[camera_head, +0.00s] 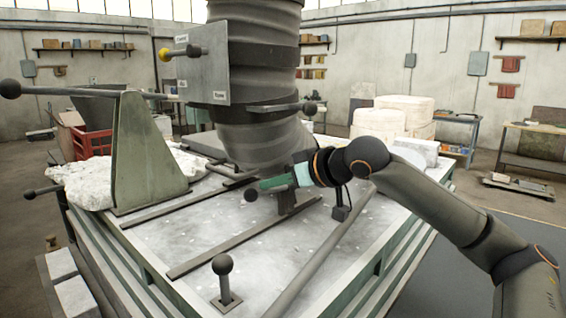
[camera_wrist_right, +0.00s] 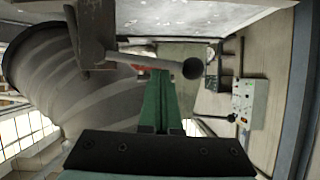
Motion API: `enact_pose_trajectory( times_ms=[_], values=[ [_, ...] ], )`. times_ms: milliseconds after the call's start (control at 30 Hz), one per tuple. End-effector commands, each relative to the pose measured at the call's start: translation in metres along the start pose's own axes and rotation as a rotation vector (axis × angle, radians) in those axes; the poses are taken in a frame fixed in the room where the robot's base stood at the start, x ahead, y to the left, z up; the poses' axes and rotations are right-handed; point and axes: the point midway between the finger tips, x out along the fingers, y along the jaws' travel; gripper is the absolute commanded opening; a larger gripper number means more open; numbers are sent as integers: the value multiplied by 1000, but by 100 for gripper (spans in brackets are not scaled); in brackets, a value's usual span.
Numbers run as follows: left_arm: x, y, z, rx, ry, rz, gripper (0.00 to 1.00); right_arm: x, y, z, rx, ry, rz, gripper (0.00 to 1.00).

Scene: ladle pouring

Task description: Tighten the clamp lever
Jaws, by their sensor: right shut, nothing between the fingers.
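A dark ball-ended lever (camera_head: 250,195) sits low on the table beside my right gripper (camera_head: 264,185); I take it as the clamp lever, though no label shows. Its rod is mostly hidden by the gripper. In the right wrist view a ball-ended rod (camera_wrist_right: 193,68) runs from a dark block (camera_wrist_right: 90,38) across the tips of my green fingers (camera_wrist_right: 160,78). The fingers are together with nothing between them. Whether they touch the rod, I cannot tell. My left gripper is not in view.
A large ribbed duct-like body (camera_head: 262,80) rises behind the gripper, with a control panel (camera_head: 208,85) and another lever (camera_head: 309,108). A green bracket (camera_head: 140,150) and white lumps (camera_head: 85,180) stand left. A short lever (camera_head: 222,265) stands at the front. The table's (camera_head: 200,235) front middle is mostly clear.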

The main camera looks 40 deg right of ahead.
Motion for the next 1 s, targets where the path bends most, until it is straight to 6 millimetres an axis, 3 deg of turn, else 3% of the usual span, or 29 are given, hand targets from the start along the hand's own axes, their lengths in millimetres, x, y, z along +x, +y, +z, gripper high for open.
enact_pose_trajectory(
  times_ms=[333,1000],
  values=[
    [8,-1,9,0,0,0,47,9,2,20,-229,0,107,0],
    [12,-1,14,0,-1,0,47,13,4,27,-218,0,103,0]
  ],
)
